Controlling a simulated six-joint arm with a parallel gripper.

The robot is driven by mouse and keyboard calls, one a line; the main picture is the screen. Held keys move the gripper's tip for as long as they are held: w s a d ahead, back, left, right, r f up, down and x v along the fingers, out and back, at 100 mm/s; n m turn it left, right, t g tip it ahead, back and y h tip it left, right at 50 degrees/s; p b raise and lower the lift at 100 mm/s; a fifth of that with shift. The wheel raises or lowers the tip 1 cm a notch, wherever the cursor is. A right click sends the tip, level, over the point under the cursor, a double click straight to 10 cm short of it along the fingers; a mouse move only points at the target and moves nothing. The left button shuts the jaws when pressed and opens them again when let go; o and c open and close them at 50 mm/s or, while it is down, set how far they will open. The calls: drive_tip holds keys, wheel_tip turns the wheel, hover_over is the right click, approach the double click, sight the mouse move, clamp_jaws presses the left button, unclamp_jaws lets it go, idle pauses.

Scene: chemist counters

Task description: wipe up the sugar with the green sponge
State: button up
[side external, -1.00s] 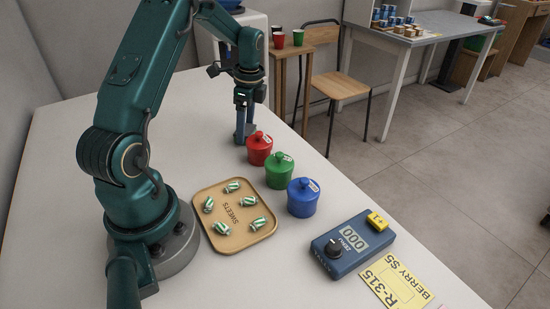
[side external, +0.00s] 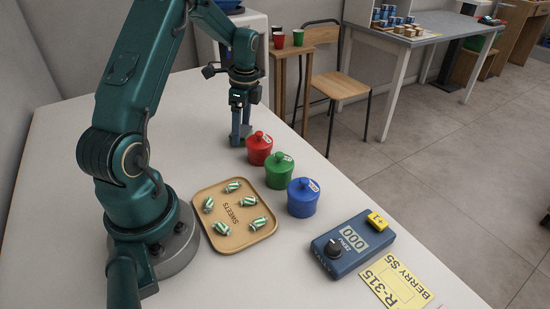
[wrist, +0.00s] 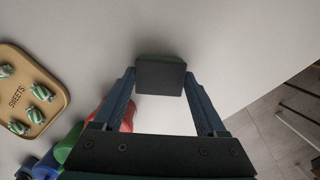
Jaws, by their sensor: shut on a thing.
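My gripper (side external: 241,137) is low over the white counter, left of the red jar, in the side view. In the wrist view, my gripper (wrist: 160,82) is shut on a block with a dark grey face (wrist: 160,79) and a thin green edge along its far side, which fits the green sponge. The block sits between the fingertips, close to the counter top; I cannot tell whether it touches. No sugar can be made out on the pale counter in either view.
Red (side external: 259,149), green (side external: 279,171) and blue (side external: 302,198) lidded jars stand in a row near the gripper.

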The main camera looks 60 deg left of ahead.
sight(252, 133)
drive_tip(key=w, duration=0.3)
drive_tip(key=shift+w, duration=0.15)
wheel_tip(252, 133, up, 8)
idle(0.5)
idle(0.5)
